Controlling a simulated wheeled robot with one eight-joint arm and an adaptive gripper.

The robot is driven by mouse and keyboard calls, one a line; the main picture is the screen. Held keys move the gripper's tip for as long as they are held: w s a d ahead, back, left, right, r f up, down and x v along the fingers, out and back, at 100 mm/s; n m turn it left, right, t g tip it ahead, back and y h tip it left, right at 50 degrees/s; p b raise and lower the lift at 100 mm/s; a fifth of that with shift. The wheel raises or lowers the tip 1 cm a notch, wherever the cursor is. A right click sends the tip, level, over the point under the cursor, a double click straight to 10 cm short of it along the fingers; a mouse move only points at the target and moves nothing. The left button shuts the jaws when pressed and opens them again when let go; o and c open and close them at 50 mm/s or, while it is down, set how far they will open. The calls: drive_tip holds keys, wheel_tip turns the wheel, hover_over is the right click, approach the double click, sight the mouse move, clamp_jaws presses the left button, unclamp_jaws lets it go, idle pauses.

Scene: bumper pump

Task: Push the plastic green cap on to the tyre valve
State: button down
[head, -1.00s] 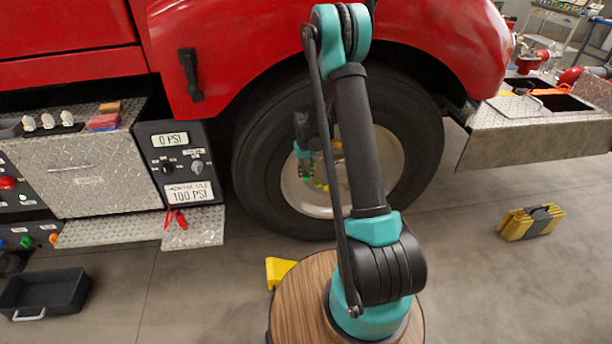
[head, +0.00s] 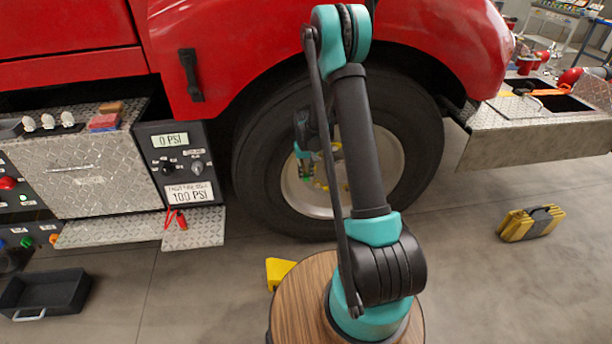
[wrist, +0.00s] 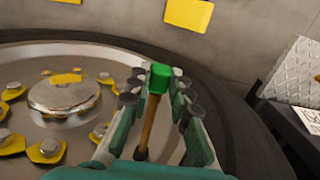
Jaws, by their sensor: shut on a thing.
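In the wrist view the green cap (wrist: 159,78) is between the dark fingertips of my gripper (wrist: 160,88), which is shut on it. A brass-coloured stem, the tyre valve (wrist: 147,128), runs between the teal fingers and lines up with the cap. The cap covers the stem's far end, so I cannot tell whether it is seated or only touching. In the head view my gripper (head: 305,168) is in front of the wheel rim (head: 388,150), and the cap is too small to make out.
Yellow markers sit on the wheel nuts around the metal hub (wrist: 65,95), left of my gripper. The black tyre (head: 260,160) surrounds the rim. A panel (head: 180,160) reading 0 PSI is at the left.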

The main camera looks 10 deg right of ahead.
drive_tip(key=shift+w, duration=0.25)
drive_tip(key=c, duration=1.3)
unclamp_jaws()
wheel_tip(320, 180, up, 11)
drive_tip(key=s+d+r+t, duration=0.1)
drive_tip(key=s+r, duration=0.3)
drive_tip(key=s, duration=0.4)
drive_tip(key=s+d+r+t, duration=0.1)
drive_tip(key=s+d+r, duration=0.1)
drive_tip(key=s+r, duration=0.35)
drive_tip(key=s+f, duration=0.1)
drive_tip(key=s, duration=0.5)
drive_tip(key=s+f+t, duration=0.1)
drive_tip(key=s, duration=0.5)
drive_tip(key=s+d+f+t, duration=0.1)
drive_tip(key=s, duration=0.5)
drive_tip(key=shift+s+f, duration=0.1)
drive_tip(key=shift+f, duration=0.2)
